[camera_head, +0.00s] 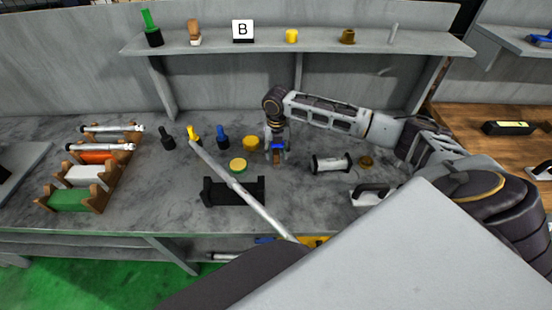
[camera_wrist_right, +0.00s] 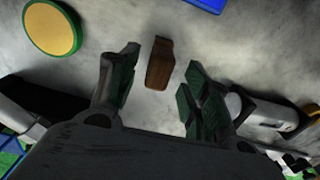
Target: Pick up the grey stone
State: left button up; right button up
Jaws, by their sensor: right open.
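I cannot make out a clearly grey stone. A small brown block (camera_head: 277,157) stands on the bench under my right gripper (camera_head: 277,158). In the right wrist view the same brown block (camera_wrist_right: 160,62) lies between and slightly beyond the open fingertips (camera_wrist_right: 160,85), with visible gaps on both sides. No finger is seen touching it, and the gripper is empty. A blue item (camera_head: 278,147) lies just behind the block; it also shows at the top edge of the right wrist view (camera_wrist_right: 205,3). My left gripper is not in view.
A yellow-green disc (camera_head: 238,165) and black holder (camera_head: 233,191) are left of the gripper. A white cylinder with black ends (camera_head: 331,162) is right. A long silver bar (camera_head: 238,183) crosses the foreground. The back shelf (camera_head: 265,47) carries several small items. A wooden rack (camera_head: 103,176) stands left.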

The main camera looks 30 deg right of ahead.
aim_at(276, 159)
jog(key=shift+f, duration=0.15)
jog(key=shift+w+f, duration=0.15)
jog(key=shift+f, duration=2.3)
grip_shut()
